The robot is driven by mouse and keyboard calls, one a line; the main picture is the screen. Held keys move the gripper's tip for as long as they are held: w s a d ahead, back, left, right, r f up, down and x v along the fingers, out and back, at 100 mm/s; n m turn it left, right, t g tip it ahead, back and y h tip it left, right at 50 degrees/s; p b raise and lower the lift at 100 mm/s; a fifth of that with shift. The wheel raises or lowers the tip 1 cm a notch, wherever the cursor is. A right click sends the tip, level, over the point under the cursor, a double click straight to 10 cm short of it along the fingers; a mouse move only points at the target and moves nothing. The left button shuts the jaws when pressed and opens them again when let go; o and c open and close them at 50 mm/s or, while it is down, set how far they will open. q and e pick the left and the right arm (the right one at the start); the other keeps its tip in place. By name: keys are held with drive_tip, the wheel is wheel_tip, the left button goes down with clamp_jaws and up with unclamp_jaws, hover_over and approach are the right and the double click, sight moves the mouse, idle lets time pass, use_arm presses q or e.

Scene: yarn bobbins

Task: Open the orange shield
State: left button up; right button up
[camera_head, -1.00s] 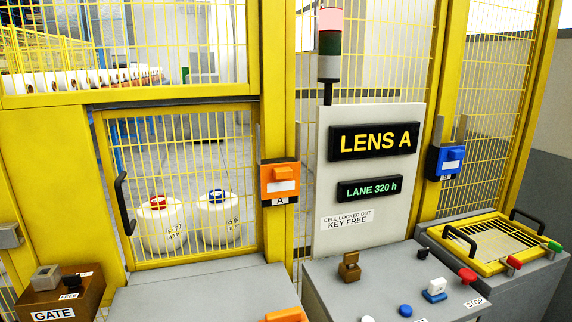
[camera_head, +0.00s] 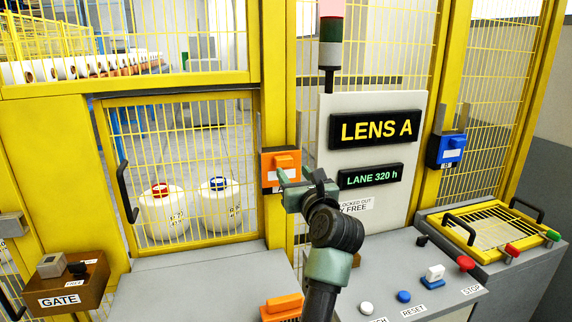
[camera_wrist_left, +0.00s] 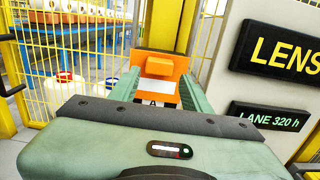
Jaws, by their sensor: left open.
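The orange shield (camera_head: 281,163) is a small orange box with a raised block and a pale label, mounted on the yellow post right of the mesh gate. My left gripper (camera_head: 291,180) is just in front of its lower right part and hides some of it. In the left wrist view the orange shield (camera_wrist_left: 155,68) shows between the two green fingers of my left gripper (camera_wrist_left: 160,84), which are apart. An "A" label shows below it. I cannot tell whether the fingers touch the shield. My right gripper is not in view.
A blue box (camera_head: 446,149) hangs on the right post. The LENS A panel (camera_head: 374,131) stands right of my gripper. The console below has a blue button (camera_head: 403,297) and several others. Another orange piece (camera_head: 283,306) is on the grey top. The mesh gate (camera_head: 180,180) has a black handle.

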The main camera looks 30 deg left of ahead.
sight(285, 162)
use_arm(q)
drive_tip(key=p+x, duration=0.2)
drive_tip(key=x, duration=0.5)
drive_tip(key=shift+d+p, duration=0.1)
drive_tip(key=shift+p, duration=0.3)
drive_tip(key=shift+w+a+f, duration=0.15)
drive_tip(key=shift+w+a, duration=0.2)
drive_tip(key=shift+a, duration=0.05)
clamp_jaws()
idle(0.7)
